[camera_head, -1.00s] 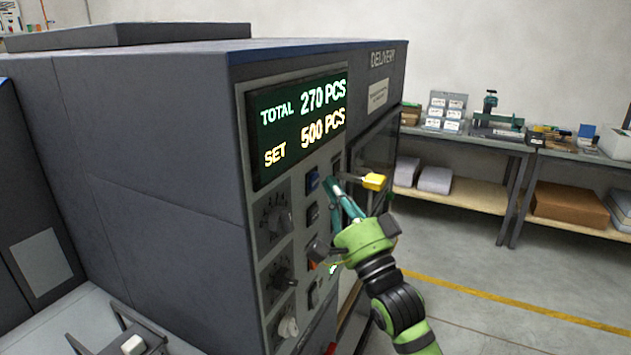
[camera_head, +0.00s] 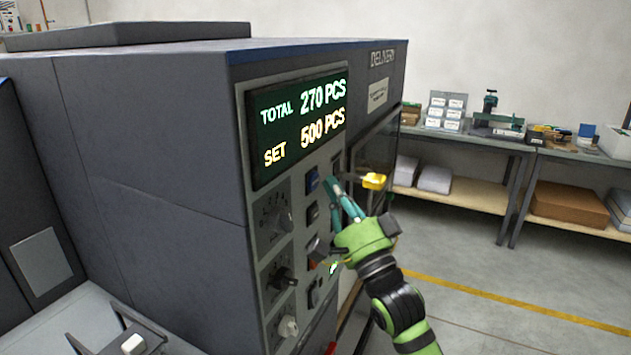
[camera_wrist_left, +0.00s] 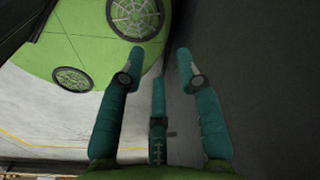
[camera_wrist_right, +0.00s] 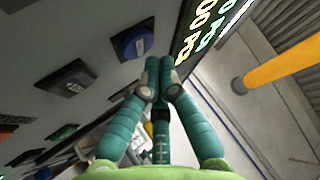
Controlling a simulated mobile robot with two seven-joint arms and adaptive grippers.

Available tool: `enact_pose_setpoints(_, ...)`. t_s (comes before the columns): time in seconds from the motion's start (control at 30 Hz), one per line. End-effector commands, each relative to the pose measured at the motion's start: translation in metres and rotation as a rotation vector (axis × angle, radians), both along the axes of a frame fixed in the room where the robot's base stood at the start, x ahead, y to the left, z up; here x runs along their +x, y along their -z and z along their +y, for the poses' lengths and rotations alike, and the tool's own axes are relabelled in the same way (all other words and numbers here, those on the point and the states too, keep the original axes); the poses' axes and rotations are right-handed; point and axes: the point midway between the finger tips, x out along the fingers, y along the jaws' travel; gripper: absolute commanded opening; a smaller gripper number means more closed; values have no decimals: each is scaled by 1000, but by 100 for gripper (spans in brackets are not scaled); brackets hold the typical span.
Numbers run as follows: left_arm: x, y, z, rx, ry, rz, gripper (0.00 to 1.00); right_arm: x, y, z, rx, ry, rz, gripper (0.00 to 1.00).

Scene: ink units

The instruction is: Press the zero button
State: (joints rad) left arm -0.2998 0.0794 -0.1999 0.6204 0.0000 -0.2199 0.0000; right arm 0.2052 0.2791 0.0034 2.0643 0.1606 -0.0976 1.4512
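The machine's control panel (camera_head: 294,222) carries a lit display (camera_head: 300,125) reading TOTAL 270 PCS and SET 500 PCS. A blue button (camera_head: 312,180) sits below the display's right part; it also shows in the right wrist view (camera_wrist_right: 133,43). A dark button (camera_head: 312,213) is below it. No button label is legible, so I cannot tell which is zero. My right gripper (camera_head: 333,182) is shut and empty, its tips in front of the panel, just right of the blue button; the right wrist view shows the tips together (camera_wrist_right: 159,62). My left gripper (camera_wrist_left: 160,56) is open and empty.
A yellow part (camera_head: 374,181) projects from the machine beyond my right gripper. A workbench (camera_head: 470,139) with small items stands at the back right. Floor between is clear.

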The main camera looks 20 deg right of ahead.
Motion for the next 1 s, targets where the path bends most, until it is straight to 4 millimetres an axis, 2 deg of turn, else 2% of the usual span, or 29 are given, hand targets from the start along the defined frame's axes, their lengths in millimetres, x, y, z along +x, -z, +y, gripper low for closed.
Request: enact_pose_setpoints(1.0,-1,-3,0,0,0,1,34,7,0,6,0,0,0,0)
